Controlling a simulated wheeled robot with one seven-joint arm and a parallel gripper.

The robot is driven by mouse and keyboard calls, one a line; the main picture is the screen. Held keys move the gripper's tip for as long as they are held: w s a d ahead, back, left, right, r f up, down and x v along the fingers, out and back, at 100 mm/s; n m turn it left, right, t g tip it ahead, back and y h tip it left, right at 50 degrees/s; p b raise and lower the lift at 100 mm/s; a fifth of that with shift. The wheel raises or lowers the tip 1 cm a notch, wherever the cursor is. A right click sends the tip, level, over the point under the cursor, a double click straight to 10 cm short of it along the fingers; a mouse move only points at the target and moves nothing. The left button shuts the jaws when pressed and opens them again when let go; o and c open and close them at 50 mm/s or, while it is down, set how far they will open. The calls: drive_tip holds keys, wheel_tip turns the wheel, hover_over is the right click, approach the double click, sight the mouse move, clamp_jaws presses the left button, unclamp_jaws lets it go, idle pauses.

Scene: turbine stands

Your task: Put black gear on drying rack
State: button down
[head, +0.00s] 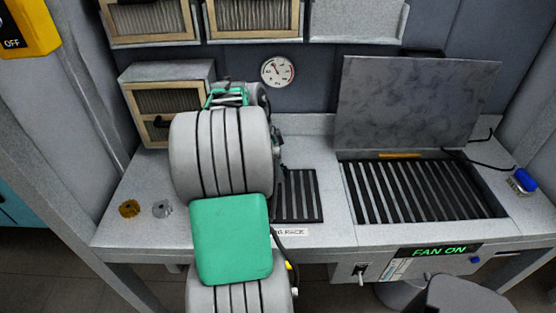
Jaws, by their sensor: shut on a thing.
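The drying rack (307,196) is a dark slatted grate set in the bench top, left of the larger grate. Its label, partly covered, reads "G RACK" at the front edge. My grey and green arm stands in front of it and covers its left part. My gripper's fingers are hidden behind the arm. I cannot make out the black gear; a small dark shape just right of the arm, above the rack, is too small to identify.
A gold gear (129,208) and a silver gear (162,209) lie on the bench at left. A wood-framed filter box (168,98) stands behind. A raised grey panel (413,103) stands behind the large grate (420,190). A blue-topped object (524,181) is at right.

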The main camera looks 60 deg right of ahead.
drive_tip(key=shift+s+d, duration=0.25)
drive_tip(key=shift+s, duration=0.15)
drive_tip(key=shift+f+m, duration=0.2)
drive_tip(key=shift+m, duration=0.1)
wheel_tip(320, 180, down, 8)
drive_tip(key=b, duration=0.6)
drive_tip(key=shift+r, duration=0.1)
drive_tip(key=shift+f+b, duration=0.35)
drive_tip(key=shift+c, duration=2.3)
unclamp_jaws()
drive_tip(key=shift+o, duration=0.8)
drive_tip(key=shift+a, duration=0.1)
drive_tip(key=shift+p+v, duration=2.15)
drive_tip(key=shift+v, duration=1.4)
